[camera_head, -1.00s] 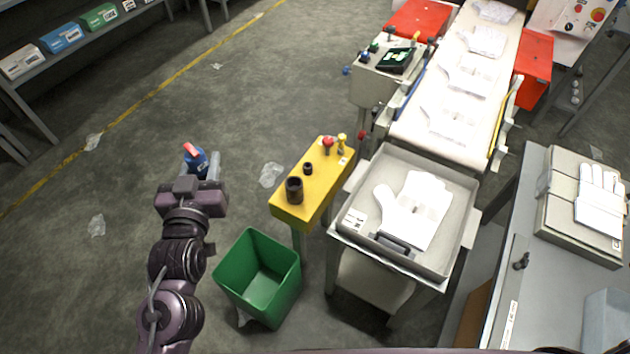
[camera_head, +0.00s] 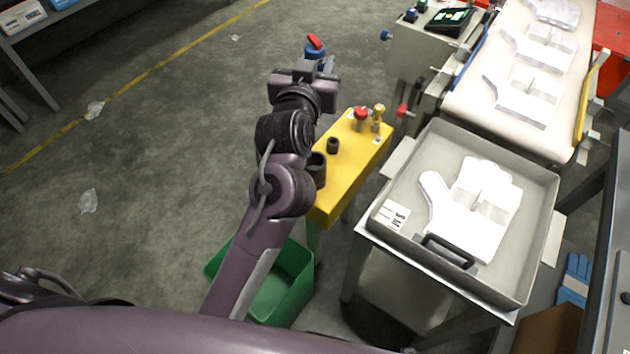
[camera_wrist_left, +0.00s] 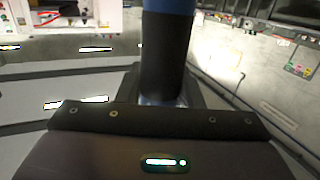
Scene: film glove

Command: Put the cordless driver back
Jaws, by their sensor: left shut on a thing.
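The cordless driver (camera_head: 314,46), blue with a red part on top, is held in my left gripper (camera_head: 321,66). The gripper is shut on it, off the far left end of the yellow stand, apart from the stand in the picture. In the left wrist view the driver (camera_wrist_left: 166,55) is an upright blue and black cylinder between the fingers. The yellow stand (camera_head: 352,165) carries a large black cup (camera_head: 318,168), partly hidden by my arm, and a smaller black cup (camera_head: 333,145). My right gripper is not in view.
A green bin (camera_head: 296,262) is partly behind my arm. A grey tray (camera_head: 535,210) with a white glove stands at right. The floor at left is mostly clear.

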